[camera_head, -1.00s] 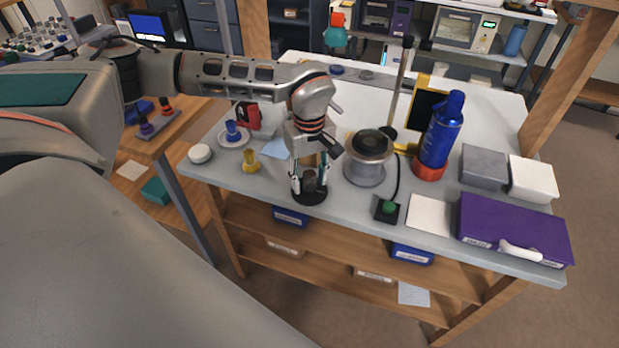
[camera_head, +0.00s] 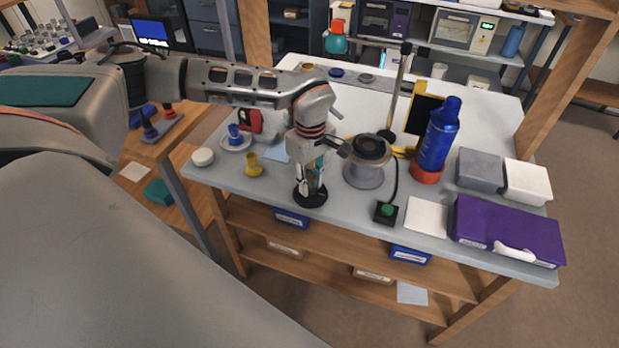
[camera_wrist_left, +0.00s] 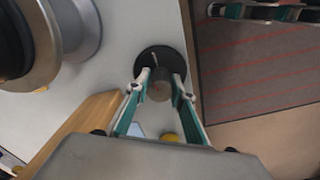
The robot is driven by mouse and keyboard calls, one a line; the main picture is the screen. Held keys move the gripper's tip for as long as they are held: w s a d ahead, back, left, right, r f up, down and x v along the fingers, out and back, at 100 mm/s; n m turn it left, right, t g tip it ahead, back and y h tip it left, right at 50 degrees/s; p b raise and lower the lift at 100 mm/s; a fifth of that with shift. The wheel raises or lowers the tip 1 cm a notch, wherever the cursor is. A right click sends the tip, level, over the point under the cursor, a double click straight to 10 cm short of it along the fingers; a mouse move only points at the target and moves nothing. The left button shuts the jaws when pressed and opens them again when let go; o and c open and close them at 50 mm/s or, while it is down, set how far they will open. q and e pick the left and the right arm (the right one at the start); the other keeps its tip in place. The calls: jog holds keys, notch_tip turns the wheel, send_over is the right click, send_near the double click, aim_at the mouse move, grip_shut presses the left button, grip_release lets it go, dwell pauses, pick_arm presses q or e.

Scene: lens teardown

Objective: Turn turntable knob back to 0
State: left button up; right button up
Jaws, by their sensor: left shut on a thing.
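The turntable knob (camera_wrist_left: 160,88) is a small grey cylinder standing on a round black base near the table's front edge. The black base (camera_head: 310,197) shows below my left gripper in the head view. My left gripper (camera_head: 309,188) points down over it. In the left wrist view my left gripper (camera_wrist_left: 161,85) has its two teal-backed fingers closed on either side of the knob. A short pale mark shows on the black base, beyond the knob. The fingers hide most of the knob in the head view. A teal part (camera_wrist_left: 262,12), perhaps of my right gripper, shows at the upper right.
A grey round unit with a dark top (camera_head: 366,170) stands close right of my gripper. A yellow cup (camera_head: 253,166) and a white round thing (camera_head: 203,157) stand left. A green-button box (camera_head: 386,211) and purple case (camera_head: 505,230) lie right along the front edge.

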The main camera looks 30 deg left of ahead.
pick_arm(q)
jog(key=n+p, duration=0.1)
jog(key=n, duration=0.2)
jog(key=shift+r, duration=0.1)
jog(key=n+p, duration=0.1)
jog(key=n, duration=0.2)
jog(key=shift+n+p, duration=0.3)
jog(key=n, duration=0.3)
jog(key=shift+s+n+p, duration=0.1)
jog(key=shift+n+p, duration=0.2)
jog(key=shift+p, duration=0.05)
jog(key=shift+n, duration=2)
jog(key=o, duration=1.1)
